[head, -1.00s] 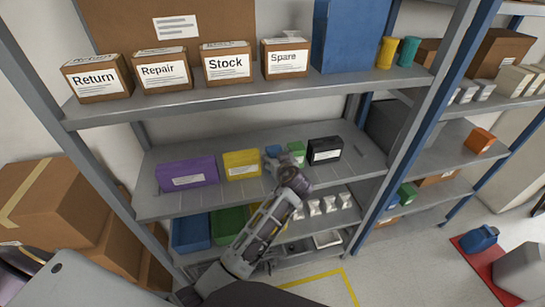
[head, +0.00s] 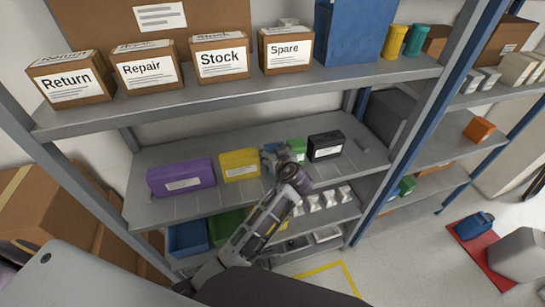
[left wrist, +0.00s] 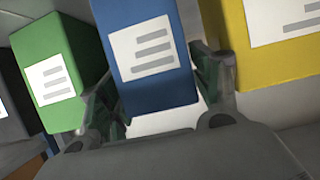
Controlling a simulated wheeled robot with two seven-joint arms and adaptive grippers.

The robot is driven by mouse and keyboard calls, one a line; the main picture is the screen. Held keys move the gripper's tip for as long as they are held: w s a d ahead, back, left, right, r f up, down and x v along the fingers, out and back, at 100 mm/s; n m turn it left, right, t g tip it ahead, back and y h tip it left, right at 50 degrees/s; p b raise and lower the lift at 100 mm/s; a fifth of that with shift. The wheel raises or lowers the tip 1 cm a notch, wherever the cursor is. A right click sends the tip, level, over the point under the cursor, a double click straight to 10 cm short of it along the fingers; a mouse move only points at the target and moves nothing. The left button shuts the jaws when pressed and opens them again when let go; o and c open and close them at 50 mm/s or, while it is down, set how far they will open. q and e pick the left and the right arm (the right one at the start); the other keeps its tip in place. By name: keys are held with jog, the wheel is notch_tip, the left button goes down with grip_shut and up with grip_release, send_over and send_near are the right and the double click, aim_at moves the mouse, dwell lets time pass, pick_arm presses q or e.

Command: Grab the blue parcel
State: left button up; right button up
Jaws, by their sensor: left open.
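The blue parcel (left wrist: 148,55) has a white label and stands upright in the left wrist view, between the two fingers of my left gripper (left wrist: 155,85). The gripper is open, with one finger on each side of the parcel; whether either finger touches it I cannot tell. In the head view my left gripper (head: 280,163) is at the middle shelf (head: 330,174), between the yellow parcel (head: 239,164) and the black parcel (head: 325,145). It hides most of the blue parcel there. My right gripper is not in view.
A green parcel (left wrist: 52,70) stands close on the left in the wrist view, and the yellow one close on the right. A purple parcel (head: 181,177) is farther left on the shelf. Labelled boxes stand on the shelf above (head: 200,100).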

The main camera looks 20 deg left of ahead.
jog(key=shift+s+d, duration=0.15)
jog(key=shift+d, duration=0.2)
pick_arm(q)
jog(key=shift+c, duration=0.3)
jog(key=c, duration=0.7)
jog(key=shift+r, duration=0.1)
jog(key=shift+c, duration=0.5)
jog(key=shift+r+p, duration=0.9)
jog(key=shift+r, duration=0.4)
notch_tip(320, 180, up, 5)
jog(key=p, duration=0.3)
jog(key=shift+f, duration=0.1)
notch_tip(320, 180, up, 2)
jog(key=shift+p, duration=0.4)
jog(key=shift+r, duration=0.3)
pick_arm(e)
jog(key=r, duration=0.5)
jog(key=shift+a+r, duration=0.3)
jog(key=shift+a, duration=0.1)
